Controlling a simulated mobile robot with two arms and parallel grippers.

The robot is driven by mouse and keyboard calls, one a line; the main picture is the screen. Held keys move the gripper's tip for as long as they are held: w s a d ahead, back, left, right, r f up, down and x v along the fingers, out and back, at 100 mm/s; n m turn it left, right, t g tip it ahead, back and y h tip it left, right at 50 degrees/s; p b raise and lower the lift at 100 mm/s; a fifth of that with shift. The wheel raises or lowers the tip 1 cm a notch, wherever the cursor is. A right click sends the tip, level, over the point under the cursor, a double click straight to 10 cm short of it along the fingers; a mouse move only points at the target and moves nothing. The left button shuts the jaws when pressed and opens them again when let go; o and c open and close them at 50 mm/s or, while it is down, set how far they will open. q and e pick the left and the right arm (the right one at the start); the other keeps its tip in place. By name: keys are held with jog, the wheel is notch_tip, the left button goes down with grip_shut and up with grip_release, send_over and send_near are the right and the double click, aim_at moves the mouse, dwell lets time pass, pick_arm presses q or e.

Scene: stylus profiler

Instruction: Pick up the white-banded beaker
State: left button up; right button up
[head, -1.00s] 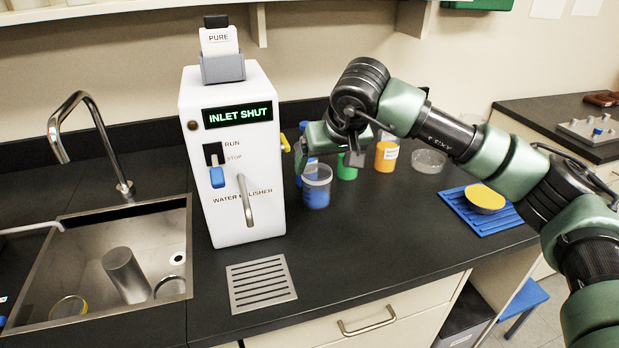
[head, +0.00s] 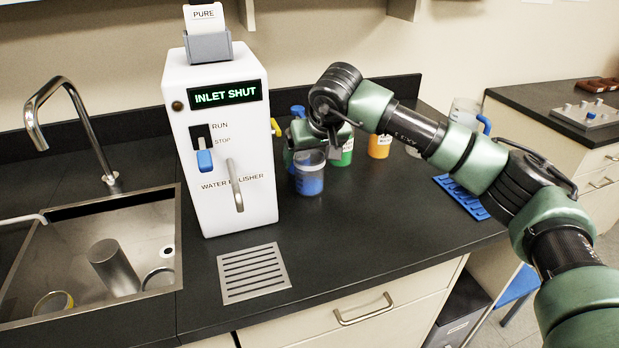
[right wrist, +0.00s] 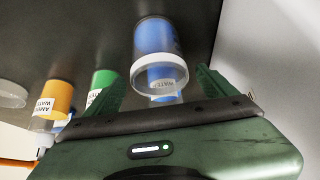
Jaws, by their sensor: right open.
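A clear beaker (head: 309,178) with blue contents and a pale upper band stands on the dark counter, just right of the water polisher. It also shows in the right wrist view (right wrist: 160,45), its pale rim toward the gripper. My right gripper (head: 318,145) is right behind and above the beaker in the head view, partly overlapping it. In the right wrist view the open green fingers (right wrist: 160,82) lie on either side of the beaker's rim end, with nothing clamped. A blue item with a WATER label (right wrist: 166,88) shows between the fingers. My left gripper is out of view.
Green (head: 342,153) and orange (head: 379,146) labelled containers stand right of the beaker. The water polisher (head: 215,145) is close on its left. A blue mat (head: 462,197) lies partly under my arm in view. The front counter by the metal grate (head: 252,272) is clear.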

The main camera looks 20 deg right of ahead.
grip_shut()
jog(key=shift+r, duration=0.1)
